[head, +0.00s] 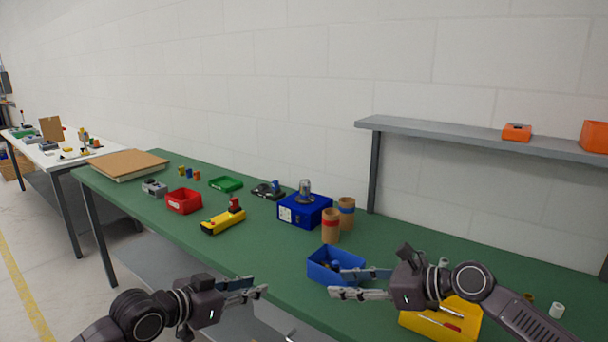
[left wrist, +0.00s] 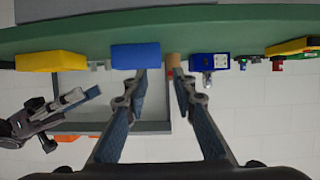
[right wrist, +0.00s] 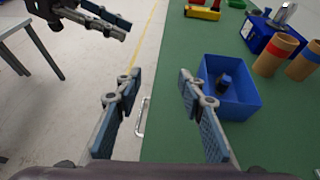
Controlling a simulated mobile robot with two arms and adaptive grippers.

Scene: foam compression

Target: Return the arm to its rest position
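My left gripper (head: 252,288) is open and empty in front of the green table's near edge, low in the head view. Its two fingers stand apart in the left wrist view (left wrist: 158,78). My right gripper (head: 358,284) is open and empty at the near edge of the table, just in front of the blue bin (head: 322,267). In the right wrist view its fingers (right wrist: 160,80) are apart with nothing between them. The blue bin (right wrist: 243,95) holds a small dark blue part (right wrist: 225,82).
The green table (head: 270,245) carries a yellow bin (head: 415,324), cardboard tubes (head: 330,230), a blue box (head: 290,212), a yellow control box (head: 220,222) and a red bin (head: 183,207). A grey shelf (head: 450,130) stands behind.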

